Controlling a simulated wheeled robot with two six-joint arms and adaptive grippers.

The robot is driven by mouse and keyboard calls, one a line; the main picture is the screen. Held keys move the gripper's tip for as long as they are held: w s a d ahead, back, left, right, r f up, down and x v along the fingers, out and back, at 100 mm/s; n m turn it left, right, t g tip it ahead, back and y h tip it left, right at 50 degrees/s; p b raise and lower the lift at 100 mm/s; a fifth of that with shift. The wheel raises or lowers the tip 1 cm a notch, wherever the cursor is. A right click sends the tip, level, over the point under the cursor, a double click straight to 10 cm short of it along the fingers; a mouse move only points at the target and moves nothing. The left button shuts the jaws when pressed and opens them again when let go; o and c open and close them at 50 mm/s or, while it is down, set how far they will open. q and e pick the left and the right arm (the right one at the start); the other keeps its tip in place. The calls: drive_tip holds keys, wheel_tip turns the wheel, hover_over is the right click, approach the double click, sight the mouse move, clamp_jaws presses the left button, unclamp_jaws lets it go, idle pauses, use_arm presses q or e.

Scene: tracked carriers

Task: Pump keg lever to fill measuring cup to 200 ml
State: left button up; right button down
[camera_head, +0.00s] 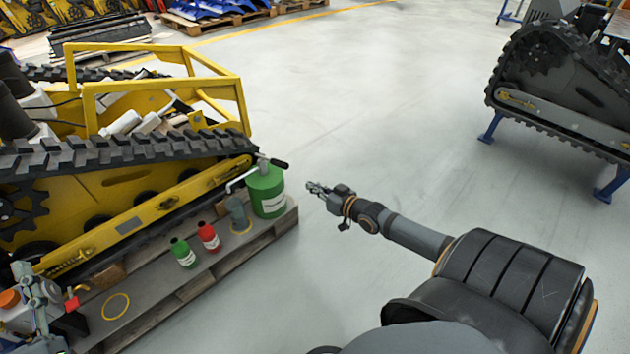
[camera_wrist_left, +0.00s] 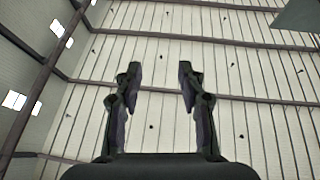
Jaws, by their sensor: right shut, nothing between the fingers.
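The green keg (camera_head: 267,192) stands upright at the right end of the pallet. Its pump lever (camera_head: 279,163) is on top, with a black grip pointing right, and a thin spout reaches left. A greyish cup (camera_head: 238,213), likely the measuring cup, stands below the spout on a yellow ring mark; its fill level is too small to read. My right gripper (camera_head: 317,188) is shut and empty, in the air to the right of the keg and apart from it. My left gripper (camera_wrist_left: 158,72) is open and empty in the left wrist view, against the wall and ceiling.
On the pallet (camera_head: 180,302) stand a green bottle (camera_head: 183,252) and a red bottle (camera_head: 209,237), left of the cup. An empty yellow ring (camera_head: 115,306) lies further left. A yellow tracked carrier (camera_head: 110,205) rises behind. The floor right of the pallet is clear.

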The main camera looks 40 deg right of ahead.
use_arm(q)
drive_tip(key=shift+w+f+g, duration=0.2)
drive_tip(key=shift+f+g, duration=0.1)
drive_tip(key=shift+f, duration=0.35)
drive_tip(key=shift+w+f+g, duration=0.15)
drive_tip(key=shift+f+g, duration=0.15)
drive_tip(key=shift+f, duration=0.35)
idle(0.4)
